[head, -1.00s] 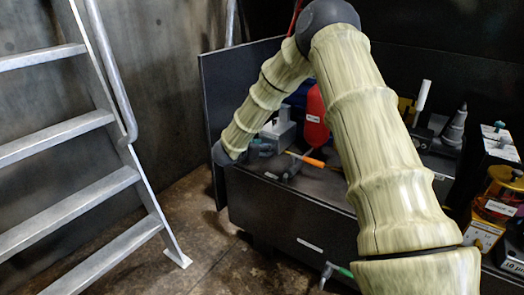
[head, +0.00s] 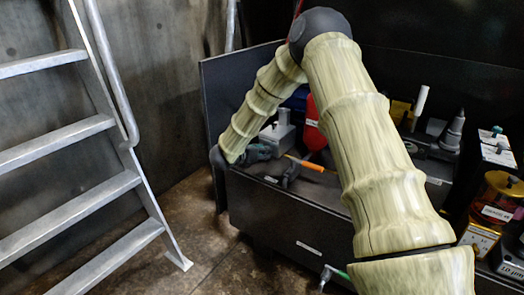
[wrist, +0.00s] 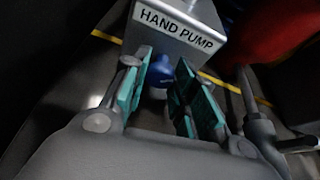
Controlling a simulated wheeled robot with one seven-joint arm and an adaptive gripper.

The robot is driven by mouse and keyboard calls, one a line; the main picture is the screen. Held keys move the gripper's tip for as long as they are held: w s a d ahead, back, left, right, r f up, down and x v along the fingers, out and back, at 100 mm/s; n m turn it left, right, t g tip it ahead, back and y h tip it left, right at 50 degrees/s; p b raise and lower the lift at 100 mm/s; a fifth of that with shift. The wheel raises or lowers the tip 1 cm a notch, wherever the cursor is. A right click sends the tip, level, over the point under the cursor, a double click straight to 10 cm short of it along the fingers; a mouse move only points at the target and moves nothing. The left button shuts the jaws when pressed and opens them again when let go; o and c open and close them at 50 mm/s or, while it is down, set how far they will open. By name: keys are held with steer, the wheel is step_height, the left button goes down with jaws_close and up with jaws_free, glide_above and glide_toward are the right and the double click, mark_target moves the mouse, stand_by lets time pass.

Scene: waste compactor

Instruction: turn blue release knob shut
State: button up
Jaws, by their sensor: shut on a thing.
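The blue release knob (wrist: 160,80) sits low on the front of the grey hand pump box (wrist: 183,15), which carries a "HAND PUMP" label. In the wrist view the knob is between the teal pads of my gripper (wrist: 165,72), which is shut on it. The pads hide part of the knob, and its turn angle cannot be told. In the head view my gripper (head: 260,152) is small, in front of the pump box (head: 277,136). The knob is hidden there.
An orange-handled lever (head: 305,163) lies right of my gripper. A red rounded body (head: 313,130) stands behind it, partly hidden by my arm. A dark side panel (head: 232,85) rises at the left end of the bench. A metal ladder (head: 85,170) stands further left.

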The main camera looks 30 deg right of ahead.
steer(key=shift+f, duration=0.1)
steer(key=o, duration=1)
steer(key=v, duration=1.2)
steer(key=shift+s, duration=0.1)
steer(key=shift+a, duration=0.1)
